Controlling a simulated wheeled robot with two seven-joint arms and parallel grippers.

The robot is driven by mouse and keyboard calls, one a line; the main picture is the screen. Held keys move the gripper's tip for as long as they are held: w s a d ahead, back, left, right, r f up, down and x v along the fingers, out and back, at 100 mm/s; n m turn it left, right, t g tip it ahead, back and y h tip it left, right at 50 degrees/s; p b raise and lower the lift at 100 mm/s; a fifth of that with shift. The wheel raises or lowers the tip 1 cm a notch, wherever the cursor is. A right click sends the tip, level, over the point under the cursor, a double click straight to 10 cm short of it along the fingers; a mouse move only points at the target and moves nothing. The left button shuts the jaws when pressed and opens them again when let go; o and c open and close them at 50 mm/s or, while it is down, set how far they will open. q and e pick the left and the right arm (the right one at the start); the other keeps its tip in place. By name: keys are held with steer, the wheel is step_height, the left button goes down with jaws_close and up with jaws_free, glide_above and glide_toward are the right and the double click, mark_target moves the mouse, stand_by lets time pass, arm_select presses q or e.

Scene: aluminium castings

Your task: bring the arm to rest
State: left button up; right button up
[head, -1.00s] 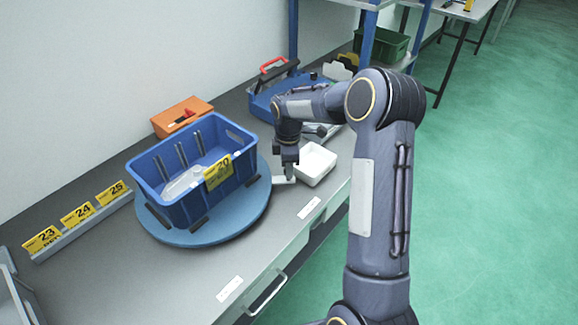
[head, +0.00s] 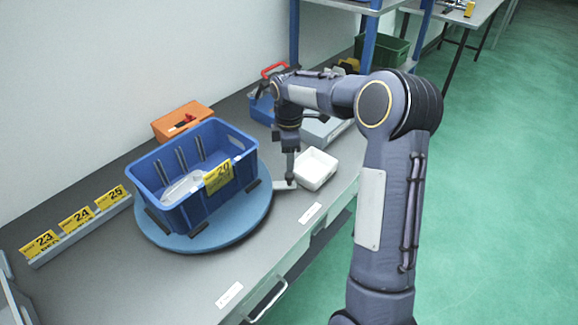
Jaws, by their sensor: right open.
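My right arm comes in from the lower right and bends over the bench. My right gripper (head: 286,183) points down just right of the blue turntable and left of a small white tray (head: 316,168). It is open and I see nothing held in it. A blue crate (head: 205,207) with a yellow label reading 20 stands on the round blue turntable (head: 255,214). A pale casting (head: 182,188) lies inside the crate. My left gripper is not in view.
An orange box (head: 180,118) stands behind the crate. A label rail (head: 85,232) with tags 23, 24 and 25 lies at left. A blue tool case (head: 262,108) is behind my arm, near the blue shelf posts. Bare bench (head: 160,290) lies in front of the turntable.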

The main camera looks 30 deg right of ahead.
steer(key=shift+r, duration=0.95)
steer(key=shift+r, duration=0.1)
steer(key=s+a+r+m+t+y, duration=0.1)
steer(key=s+a+r+m, duration=0.2)
steer(key=s, duration=0.4)
steer(key=s+a+r+m+t+y, duration=0.1)
steer(key=s+a+r+m+t, duration=0.15)
steer(key=s, duration=0.45)
steer(key=s+a+r+m+t+y, duration=0.1)
steer(key=s+a+r+m, duration=0.25)
steer(key=s, duration=0.35)
steer(key=s+a+f+m+t, duration=0.1)
steer(key=s+a+f+m, duration=0.3)
steer(key=s, duration=0.4)
steer(key=shift+a+f+m+y, duration=0.3)
steer(key=shift+a+m+y, duration=0.1)
steer(key=shift+m, duration=0.4)
